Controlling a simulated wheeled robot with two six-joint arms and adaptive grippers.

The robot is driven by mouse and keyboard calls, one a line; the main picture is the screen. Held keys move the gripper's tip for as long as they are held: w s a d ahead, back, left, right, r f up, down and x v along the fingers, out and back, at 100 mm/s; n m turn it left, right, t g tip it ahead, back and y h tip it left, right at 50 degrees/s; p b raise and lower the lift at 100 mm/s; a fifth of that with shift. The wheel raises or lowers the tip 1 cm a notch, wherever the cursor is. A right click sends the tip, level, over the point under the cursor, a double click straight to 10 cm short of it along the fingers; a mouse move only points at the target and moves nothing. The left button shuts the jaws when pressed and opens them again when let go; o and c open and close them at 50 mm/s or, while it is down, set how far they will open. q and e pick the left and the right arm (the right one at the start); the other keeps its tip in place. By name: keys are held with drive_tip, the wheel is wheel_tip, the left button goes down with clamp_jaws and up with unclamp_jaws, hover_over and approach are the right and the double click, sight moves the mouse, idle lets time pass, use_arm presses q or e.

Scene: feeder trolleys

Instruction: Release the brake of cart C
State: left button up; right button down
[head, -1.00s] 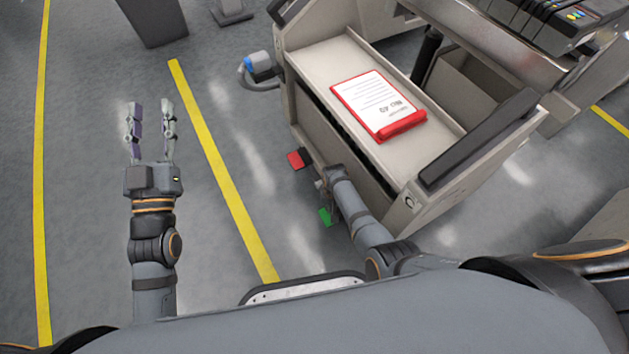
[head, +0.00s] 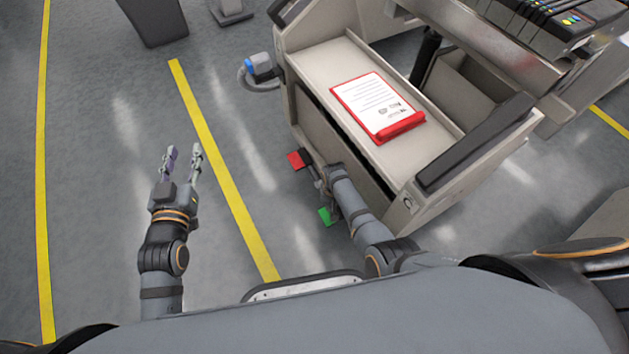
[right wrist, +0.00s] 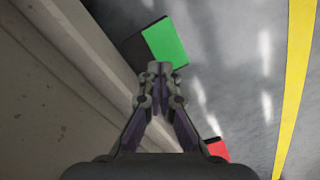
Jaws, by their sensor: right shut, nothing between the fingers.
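The cart (head: 330,150) stands right of centre in the head view; I cannot read a letter on it. Low on its near side are a red pedal (head: 297,159) and a green pedal (head: 326,217). In the right wrist view the green pedal (right wrist: 165,43) lies just beyond my right fingertips (right wrist: 158,70), and the red pedal (right wrist: 218,149) shows at the lower right. My right gripper is shut and empty, close beside the green pedal; I cannot tell whether it touches. My left gripper (head: 183,158) is open and empty over the floor, left of the cart.
A red clipboard with paper (head: 376,104) lies on the cart's top. A blue-and-grey connector (head: 261,67) sticks out at its left side. A machine (head: 540,30) stands behind the cart. Floor between the yellow lines (head: 215,158) is clear at left.

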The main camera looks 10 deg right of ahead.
use_arm(q)
drive_tip(key=s+f+g+p, duration=0.2)
drive_tip(key=s+f+g, duration=0.45)
drive_tip(key=f, duration=0.65)
drive_tip(key=s+f+g+p, duration=0.3)
drive_tip(key=s+g, duration=0.4)
drive_tip(key=s, duration=0.3)
drive_tip(key=shift+s+f+g+p, duration=0.2)
drive_tip(key=shift+s+g+p, duration=0.2)
drive_tip(key=shift+p, duration=0.5)
